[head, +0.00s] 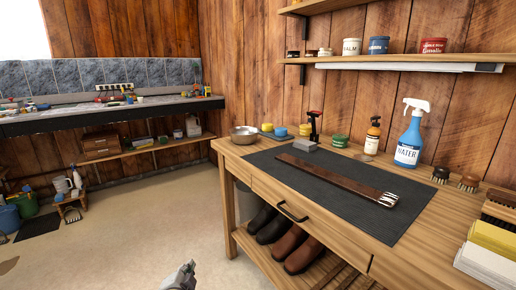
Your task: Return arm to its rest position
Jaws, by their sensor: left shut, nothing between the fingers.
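My left gripper (183,277) shows at the bottom edge, left of centre. It points up over the floor, in front of and apart from the wooden workbench (232,152). Its fingers are together and it holds nothing. Most of the left arm is below the picture. My right gripper is out of the picture.
The bench bears a dark mat (290,172) with a brown strap (330,178), a metal bowl (244,134) and a blue spray bottle (409,140). Boots (292,250) stand on its lower shelf.

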